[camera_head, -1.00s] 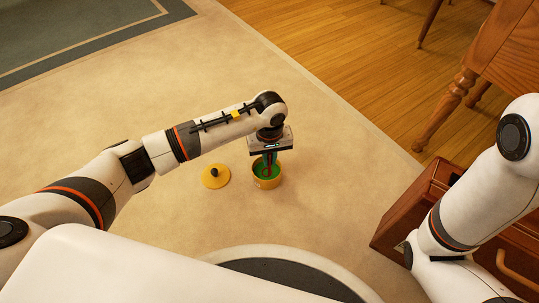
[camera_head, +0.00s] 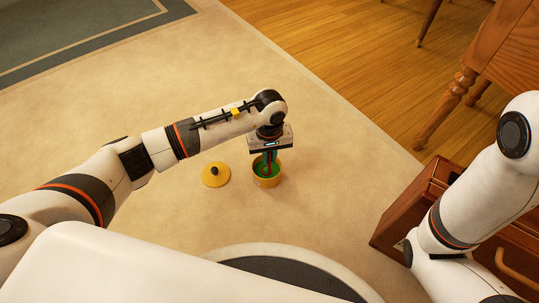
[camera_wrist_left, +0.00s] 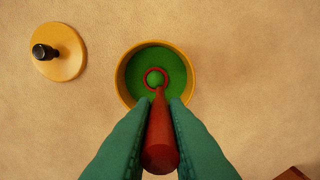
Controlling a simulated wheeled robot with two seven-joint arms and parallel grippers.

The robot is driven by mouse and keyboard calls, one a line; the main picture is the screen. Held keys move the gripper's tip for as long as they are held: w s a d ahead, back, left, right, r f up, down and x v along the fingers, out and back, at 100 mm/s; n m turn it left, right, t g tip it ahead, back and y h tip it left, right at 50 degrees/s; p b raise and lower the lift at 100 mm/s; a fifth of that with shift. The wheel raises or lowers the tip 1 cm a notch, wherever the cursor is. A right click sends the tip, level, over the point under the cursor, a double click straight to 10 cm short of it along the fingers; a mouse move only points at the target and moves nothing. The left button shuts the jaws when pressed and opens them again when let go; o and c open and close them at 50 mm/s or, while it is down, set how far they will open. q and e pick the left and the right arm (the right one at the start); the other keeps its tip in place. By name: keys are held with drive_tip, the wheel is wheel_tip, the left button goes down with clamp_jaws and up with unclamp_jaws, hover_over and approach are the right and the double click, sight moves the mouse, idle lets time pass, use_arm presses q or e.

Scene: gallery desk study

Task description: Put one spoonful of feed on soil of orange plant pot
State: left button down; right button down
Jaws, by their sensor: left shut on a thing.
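A round yellow tub (camera_head: 278,181) with green feed (camera_head: 262,170) inside stands open on the carpet; it also shows in the left wrist view (camera_wrist_left: 191,90), feed (camera_wrist_left: 172,62) included. My left gripper (camera_head: 268,163) points down over the tub, its green fingers (camera_wrist_left: 160,115) shut on the handle of a red spoon (camera_wrist_left: 160,140). The spoon's round red-rimmed bowl is over or in the feed, and green shows inside the rim. I cannot tell how deep it sits. No orange plant pot with soil can be made out. My right gripper is out of view.
A yellow lid (camera_head: 216,176) with a black knob lies left of the tub. A reddish-brown wooden drawer unit (camera_head: 415,205) stands at the right, beside my right arm. A wooden table leg (camera_head: 445,110) is at the upper right.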

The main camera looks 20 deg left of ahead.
use_arm(q)
drive_tip(key=shift+r+p, duration=2.45)
drive_tip(key=shift+r, duration=1.05)
